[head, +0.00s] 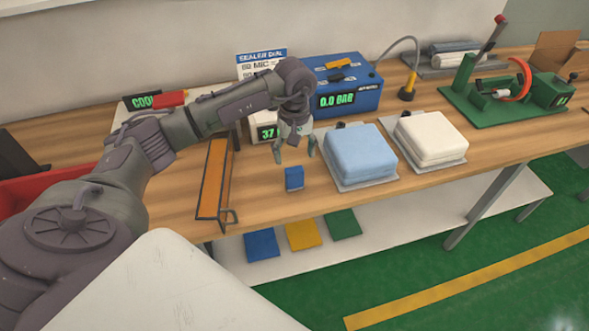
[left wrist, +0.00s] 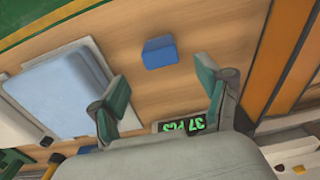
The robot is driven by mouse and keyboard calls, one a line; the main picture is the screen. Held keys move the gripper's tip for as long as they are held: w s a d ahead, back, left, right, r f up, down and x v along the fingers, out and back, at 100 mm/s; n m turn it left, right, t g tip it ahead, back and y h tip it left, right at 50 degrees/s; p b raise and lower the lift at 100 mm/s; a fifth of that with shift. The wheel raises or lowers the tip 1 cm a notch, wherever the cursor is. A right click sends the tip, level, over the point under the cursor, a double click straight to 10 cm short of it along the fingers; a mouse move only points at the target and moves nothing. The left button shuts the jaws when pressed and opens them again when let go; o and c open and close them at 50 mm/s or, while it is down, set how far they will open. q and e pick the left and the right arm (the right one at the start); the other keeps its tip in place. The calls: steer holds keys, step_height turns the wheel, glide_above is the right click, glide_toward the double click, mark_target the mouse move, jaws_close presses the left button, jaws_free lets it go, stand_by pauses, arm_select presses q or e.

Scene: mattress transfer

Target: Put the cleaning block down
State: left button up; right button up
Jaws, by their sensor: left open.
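The cleaning block is a small blue block (head: 294,178) standing on the wooden table, left of the light blue mattress (head: 358,154). My left gripper (head: 294,156) is open and empty above the table, just behind the block in the head view. In the left wrist view the block (left wrist: 158,52) lies beyond the two spread fingertips (left wrist: 166,88), apart from both. My right gripper is in neither view.
A white mattress (head: 431,137) lies right of the light blue one. An orange bar with a handle (head: 214,180) lies to the left. A small counter display (head: 265,132) and a blue box with a readout (head: 345,86) stand behind. Coloured pads (head: 302,235) lie on the lower shelf.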

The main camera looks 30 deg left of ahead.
mark_target(295, 170)
arm_select(q)
steer(key=shift+r+b, duration=0.4)
steer(key=shift+r, duration=2.1)
